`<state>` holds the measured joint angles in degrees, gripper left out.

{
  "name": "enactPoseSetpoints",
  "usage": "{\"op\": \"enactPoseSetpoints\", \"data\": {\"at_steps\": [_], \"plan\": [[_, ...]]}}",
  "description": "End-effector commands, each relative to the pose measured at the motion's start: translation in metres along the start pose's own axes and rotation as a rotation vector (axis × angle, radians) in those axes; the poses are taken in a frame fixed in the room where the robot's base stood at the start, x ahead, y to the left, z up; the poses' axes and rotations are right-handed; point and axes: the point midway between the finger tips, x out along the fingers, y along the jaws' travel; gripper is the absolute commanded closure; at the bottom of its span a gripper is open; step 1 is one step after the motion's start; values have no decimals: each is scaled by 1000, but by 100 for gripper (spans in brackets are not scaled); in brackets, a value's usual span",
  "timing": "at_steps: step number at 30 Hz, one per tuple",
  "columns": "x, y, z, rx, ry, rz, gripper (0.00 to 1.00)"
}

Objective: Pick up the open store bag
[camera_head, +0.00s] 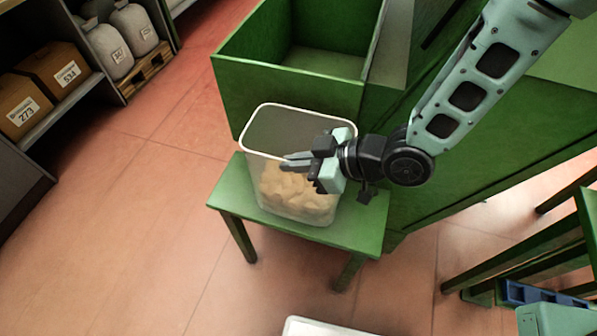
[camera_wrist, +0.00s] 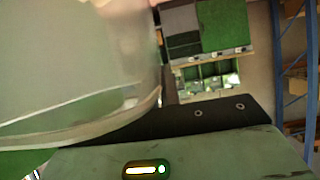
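Pale sacks stand on a wooden pallet at the upper left in the head view: one sack (camera_head: 135,31) and another sack (camera_head: 107,50), each with a printed label. I cannot tell whether either is the open store bag; no plainly open bag shows. My gripper (camera_head: 288,163) is far to their right, pointing left at a clear white-rimmed bin (camera_head: 258,190) of tan pieces. Its fingers overlap the bin's mouth in the picture. Whether they are apart or closed on the bin is unclear. A translucent curved wall (camera_wrist: 70,75) fills the left of the wrist view.
The bin stands on a green stool (camera_head: 222,197). Behind it is an open green box (camera_head: 275,92). Cartons (camera_head: 22,105) sit on a grey shelf (camera_head: 60,112) at the left. A green structure (camera_head: 480,150) stands at the right. Red floor (camera_head: 150,150) lies clear between the shelf and stool.

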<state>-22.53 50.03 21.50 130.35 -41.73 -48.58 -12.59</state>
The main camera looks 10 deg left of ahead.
Motion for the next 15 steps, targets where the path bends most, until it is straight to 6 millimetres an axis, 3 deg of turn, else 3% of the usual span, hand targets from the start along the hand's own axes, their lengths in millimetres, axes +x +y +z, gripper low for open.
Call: {"op": "enactPoseSetpoints", "data": {"at_steps": [8, 15], "plan": [[-6, 1, -12, -4, 3, 2, 100], [-28, 1, -52, -7, 5, 3, 100]]}}
